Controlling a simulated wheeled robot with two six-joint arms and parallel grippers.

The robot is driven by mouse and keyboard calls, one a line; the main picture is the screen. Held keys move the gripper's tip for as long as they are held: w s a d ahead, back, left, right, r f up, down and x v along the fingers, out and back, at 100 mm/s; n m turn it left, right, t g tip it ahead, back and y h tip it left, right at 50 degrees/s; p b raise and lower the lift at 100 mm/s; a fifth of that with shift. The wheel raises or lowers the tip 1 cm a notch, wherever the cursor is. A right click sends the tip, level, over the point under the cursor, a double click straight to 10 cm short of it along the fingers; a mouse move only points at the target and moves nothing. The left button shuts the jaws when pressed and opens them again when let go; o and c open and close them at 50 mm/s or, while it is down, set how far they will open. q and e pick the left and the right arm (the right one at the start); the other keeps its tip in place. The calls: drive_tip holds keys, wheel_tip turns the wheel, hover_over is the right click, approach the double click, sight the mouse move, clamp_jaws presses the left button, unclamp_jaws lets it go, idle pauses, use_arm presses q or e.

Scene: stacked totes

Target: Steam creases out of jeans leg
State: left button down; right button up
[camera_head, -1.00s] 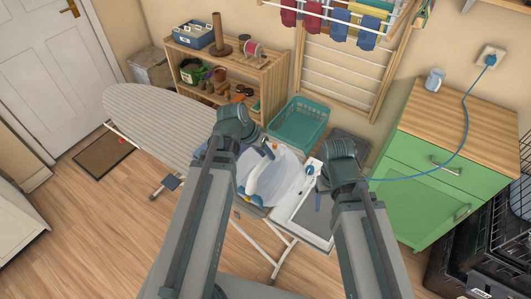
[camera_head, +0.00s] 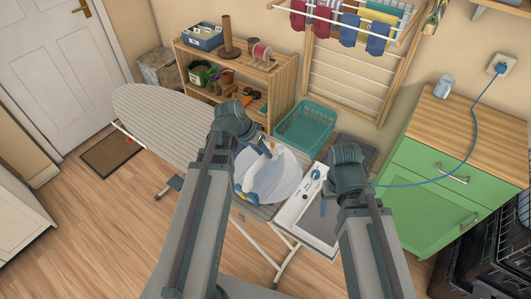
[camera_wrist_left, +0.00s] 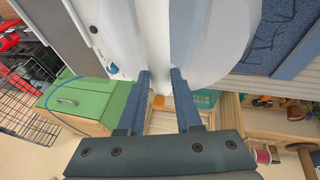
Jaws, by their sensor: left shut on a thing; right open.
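A white, rounded iron-like appliance (camera_head: 268,182) with blue and orange parts is at the square end of the striped ironing board (camera_head: 165,120). My left gripper (camera_head: 267,148) is shut on it. In the left wrist view, the two blue fingers of my left gripper (camera_wrist_left: 160,85) are on either side of the white appliance (camera_wrist_left: 185,35). A speckled blue surface (camera_wrist_left: 285,35) lies beside it there; I cannot tell whether it is jeans. No jeans leg is clear in the head view. My right gripper (camera_head: 347,168) is open over the white rest; its fingertips are mostly hidden.
The white rest (camera_head: 290,213) with a grey panel adjoins the board's end. A teal basket (camera_head: 306,125) and a wooden shelf (camera_head: 285,75) stand behind. A green cabinet (camera_head: 430,185) is at the right. A blue cord (camera_head: 440,178) runs from the wall socket past my right gripper.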

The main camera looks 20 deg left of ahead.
use_arm(q)
drive_tip(key=shift+w+a, duration=0.1)
drive_tip(key=shift+w+a+f, duration=0.1)
drive_tip(key=shift+w+a, duration=0.15)
drive_tip(key=shift+a, duration=0.55)
drive_tip(key=shift+w+a, duration=0.2)
drive_tip(key=shift+a, duration=0.55)
drive_tip(key=shift+w+a, duration=0.25)
drive_tip(key=shift+a, duration=0.6)
drive_tip(key=shift+w+a, duration=0.25)
drive_tip(key=shift+a, duration=0.6)
drive_tip(key=shift+w+a, duration=0.25)
drive_tip(key=shift+a, duration=0.6)
drive_tip(key=shift+w+a, duration=0.25)
drive_tip(key=shift+a, duration=0.65)
drive_tip(key=shift+w+a, duration=0.3)
drive_tip(key=shift+a, duration=0.55)
drive_tip(key=shift+w+a, duration=0.25)
drive_tip(key=shift+a, duration=0.55)
